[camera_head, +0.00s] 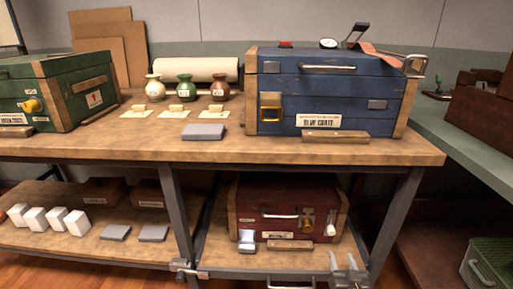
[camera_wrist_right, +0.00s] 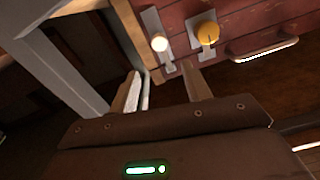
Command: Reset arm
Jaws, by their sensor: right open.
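My right gripper (camera_head: 344,268) shows at the bottom of the head view, in front of the lower shelf's right end. In the right wrist view its two fingers (camera_wrist_right: 161,88) stand apart with nothing between them. The red crate (camera_head: 260,206) is on the lower shelf, behind and to the left of this gripper. In the wrist view the crate's front (camera_wrist_right: 180,12) lies beyond the fingertips, with a white knob (camera_wrist_right: 159,42), a gold round fitting (camera_wrist_right: 207,33) and a handle (camera_wrist_right: 265,48). No contact with the crate is clear.
A grey table leg (camera_head: 393,222) stands right of the gripper. The wooden tabletop (camera_head: 280,152) above carries a blue crate (camera_head: 335,85), a green crate (camera_head: 60,92) and three small vases (camera_head: 185,88). White blocks (camera_head: 55,217) sit on the lower shelf at left. A green crate (camera_head: 490,262) is low at right.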

